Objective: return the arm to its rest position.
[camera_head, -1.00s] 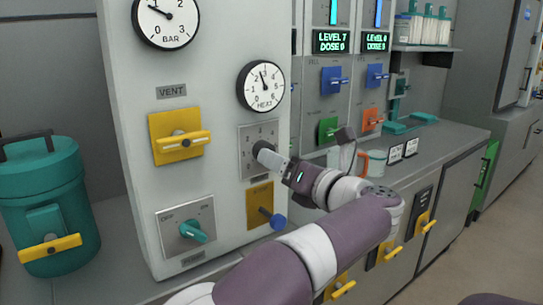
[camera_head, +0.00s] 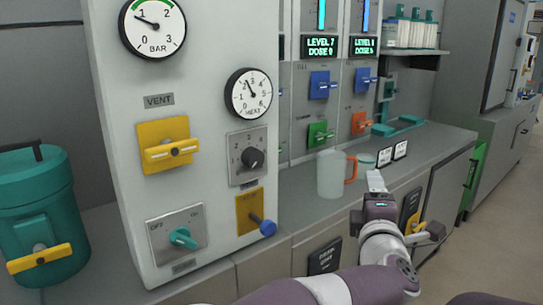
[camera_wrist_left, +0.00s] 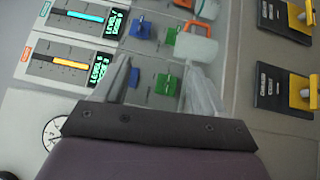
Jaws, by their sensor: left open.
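My left gripper (camera_head: 375,180) is in front of the counter, to the right of the clear jug with an orange handle (camera_head: 331,173). It is clear of the grey panel and holds nothing. In the left wrist view its two fingers (camera_wrist_left: 160,85) stand apart, with the dispenser panel and jug beyond. The forearm runs down to the bottom edge of the head view. The black knob (camera_head: 252,158) on its numbered plate is uncovered, below the heat gauge (camera_head: 249,95). My right gripper does not show.
The grey panel carries a bar gauge (camera_head: 152,27), a yellow vent handle (camera_head: 171,151), a teal off/on knob (camera_head: 183,238) and a blue-tipped lever (camera_head: 263,225). A teal canister (camera_head: 38,210) stands left. Yellow drawer handles (camera_head: 413,215) stick out close to my gripper.

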